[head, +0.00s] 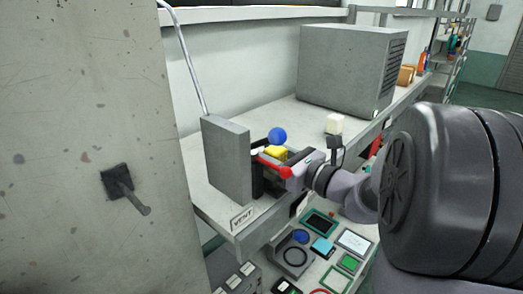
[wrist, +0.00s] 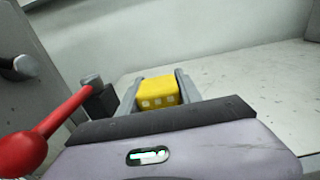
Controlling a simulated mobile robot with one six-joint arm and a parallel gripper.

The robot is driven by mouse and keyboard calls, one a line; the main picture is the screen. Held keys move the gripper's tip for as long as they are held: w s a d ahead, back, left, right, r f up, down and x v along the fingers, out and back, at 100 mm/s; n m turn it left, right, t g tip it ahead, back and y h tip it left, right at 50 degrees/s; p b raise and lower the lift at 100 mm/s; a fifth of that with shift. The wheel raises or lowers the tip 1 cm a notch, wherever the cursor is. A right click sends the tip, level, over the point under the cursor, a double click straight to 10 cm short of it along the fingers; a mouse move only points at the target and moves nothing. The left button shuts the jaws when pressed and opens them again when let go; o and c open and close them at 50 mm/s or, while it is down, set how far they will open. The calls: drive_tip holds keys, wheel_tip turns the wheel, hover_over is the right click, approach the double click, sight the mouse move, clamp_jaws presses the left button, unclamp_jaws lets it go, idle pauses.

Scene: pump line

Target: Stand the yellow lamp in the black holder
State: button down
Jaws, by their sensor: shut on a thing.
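The yellow lamp (wrist: 158,92) is a small yellow block with pale square marks on its near face. It sits between the two grey fingers of my gripper (wrist: 157,88), which is shut on it. In the head view the lamp (head: 276,152) shows partly above my gripper (head: 273,160), beside the upright grey panel. Its lower part is hidden there. Dark parts show under the red lever in the head view, but I cannot tell whether any of them is the black holder.
A red ball-ended lever (head: 274,167) crosses close to my gripper, and a blue ball (head: 277,135) stands just behind. The upright grey panel (head: 227,160) is to the left. A white block (head: 334,123) and a large grey box (head: 345,70) stand on the bench farther right.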

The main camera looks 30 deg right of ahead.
sight(284, 160)
drive_tip(key=c, duration=1.3)
unclamp_jaws()
drive_tip(key=shift+f, duration=0.2)
drive_tip(key=o, duration=0.5)
drive_tip(key=shift+w, duration=0.2)
drive_tip(key=shift+s, duration=0.1)
drive_tip(key=shift+r, duration=0.1)
drive_tip(key=shift+s+r, duration=0.15)
drive_tip(key=b+v, duration=0.2)
drive_tip(key=v, duration=0.8)
drive_tip(key=shift+s+d+b, duration=0.2)
drive_tip(key=shift+s+b, duration=0.05)
drive_tip(key=shift+b, duration=0.15)
drive_tip(key=shift+s+d, duration=0.1)
drive_tip(key=shift+s, duration=0.45)
